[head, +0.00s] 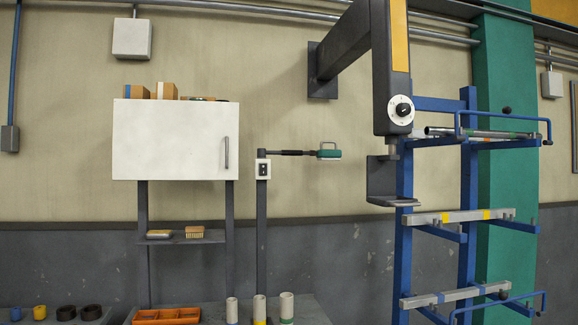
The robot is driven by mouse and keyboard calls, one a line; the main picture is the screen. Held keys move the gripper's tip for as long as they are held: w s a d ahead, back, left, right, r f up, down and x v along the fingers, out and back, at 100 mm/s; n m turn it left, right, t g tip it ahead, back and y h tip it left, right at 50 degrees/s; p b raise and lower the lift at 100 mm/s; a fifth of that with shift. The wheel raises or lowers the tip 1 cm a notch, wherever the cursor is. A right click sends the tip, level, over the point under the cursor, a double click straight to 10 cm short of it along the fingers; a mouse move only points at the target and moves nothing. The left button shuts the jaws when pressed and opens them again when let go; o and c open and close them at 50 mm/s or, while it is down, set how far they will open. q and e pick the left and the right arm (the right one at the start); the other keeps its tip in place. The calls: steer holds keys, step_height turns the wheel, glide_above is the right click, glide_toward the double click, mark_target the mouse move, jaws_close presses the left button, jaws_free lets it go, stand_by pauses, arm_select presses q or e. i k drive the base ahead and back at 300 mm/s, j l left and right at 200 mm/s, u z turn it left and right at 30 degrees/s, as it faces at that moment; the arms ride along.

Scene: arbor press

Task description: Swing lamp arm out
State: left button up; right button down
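The lamp arm (292,152) is a thin dark bar that sticks out to the right from the top of a dark post (262,215). At its right end is a green lamp head (329,154) with a pale underside and a small loop handle on top. The arm looks roughly level. A white switch box (263,169) with dark buttons sits on the post just below the arm's joint. Neither of my grippers shows in the head view, so their distance from the lamp cannot be seen.
A white cabinet (170,140) stands left of the post. A dark wall-mounted machine (385,85) with a dial and lower bracket hangs right of the lamp. A blue rack (404,240) holds bars further right. Orange tray (165,316) and pale tubes (286,307) stand on the bench below.

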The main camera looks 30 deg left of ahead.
mark_target(261, 153)
steer(key=i+l+u, duration=0.35)
steer(key=i+l, duration=0.15)
steer(key=i, duration=0.4)
steer(key=i+l+u, duration=0.35)
steer(key=i+l, duration=0.4)
steer(key=i, duration=0.1)
